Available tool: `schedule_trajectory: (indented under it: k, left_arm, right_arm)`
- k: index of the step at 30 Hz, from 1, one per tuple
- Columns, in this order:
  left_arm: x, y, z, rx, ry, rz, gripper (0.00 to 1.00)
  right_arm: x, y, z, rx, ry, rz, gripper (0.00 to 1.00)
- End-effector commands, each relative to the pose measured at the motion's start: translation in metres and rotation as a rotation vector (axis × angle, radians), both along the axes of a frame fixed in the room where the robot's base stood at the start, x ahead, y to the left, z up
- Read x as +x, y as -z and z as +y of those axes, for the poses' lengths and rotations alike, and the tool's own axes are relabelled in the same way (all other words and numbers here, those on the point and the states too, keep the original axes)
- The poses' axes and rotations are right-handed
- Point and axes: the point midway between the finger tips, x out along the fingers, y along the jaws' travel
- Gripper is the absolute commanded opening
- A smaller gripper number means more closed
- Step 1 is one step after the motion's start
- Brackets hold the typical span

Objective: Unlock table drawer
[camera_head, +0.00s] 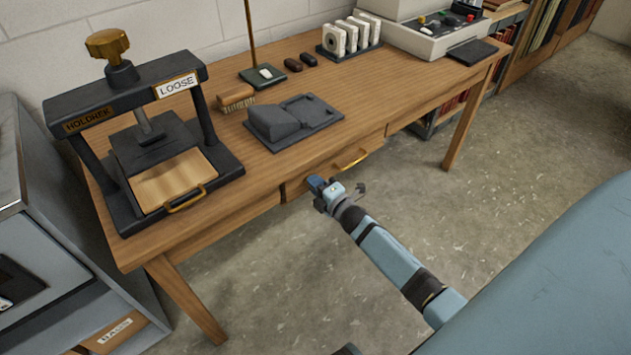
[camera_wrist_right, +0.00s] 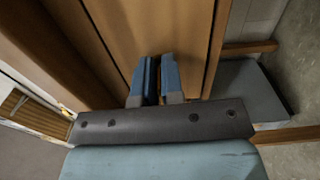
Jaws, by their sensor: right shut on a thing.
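The wooden table (camera_head: 235,165) has a drawer (camera_head: 297,189) in its front apron, with a brass bar handle (camera_head: 351,161). The drawer looks closed. My right gripper (camera_head: 318,187) is at the drawer front, left of and below the handle. In the right wrist view, the blue fingers of my right gripper (camera_wrist_right: 158,80) stand close together, pointing at a wooden panel (camera_wrist_right: 150,35). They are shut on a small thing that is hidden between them. No lock or key can be made out. My left gripper is not in view.
A press (camera_head: 145,140) marked LOOSE stands at the table's left end. A brush (camera_head: 237,98), a dark tray (camera_head: 305,118) and a rack of white pieces (camera_head: 350,37) are on the top. A grey cabinet (camera_head: 50,250) stands at left. Floor in front is clear.

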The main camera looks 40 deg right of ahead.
Motion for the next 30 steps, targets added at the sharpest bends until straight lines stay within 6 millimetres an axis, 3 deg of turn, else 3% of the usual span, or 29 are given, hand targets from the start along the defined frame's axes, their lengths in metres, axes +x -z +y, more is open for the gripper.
schedule_trajectory:
  k: [19,20,22,30]
  left_arm:
    - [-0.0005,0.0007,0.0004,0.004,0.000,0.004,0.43]
    - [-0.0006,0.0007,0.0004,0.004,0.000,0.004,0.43]
    - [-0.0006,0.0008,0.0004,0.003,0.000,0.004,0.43]
    - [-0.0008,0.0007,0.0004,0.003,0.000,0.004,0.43]
  right_arm:
    - [0.0002,0.0003,0.0003,0.046,-0.001,0.003,0.00]
    - [0.0002,0.0003,0.0003,0.046,-0.001,0.003,0.15]
    - [0.0002,0.0003,0.0002,0.046,-0.001,0.003,0.30]
    - [-0.0004,0.0003,0.0001,0.045,0.000,0.004,0.30]
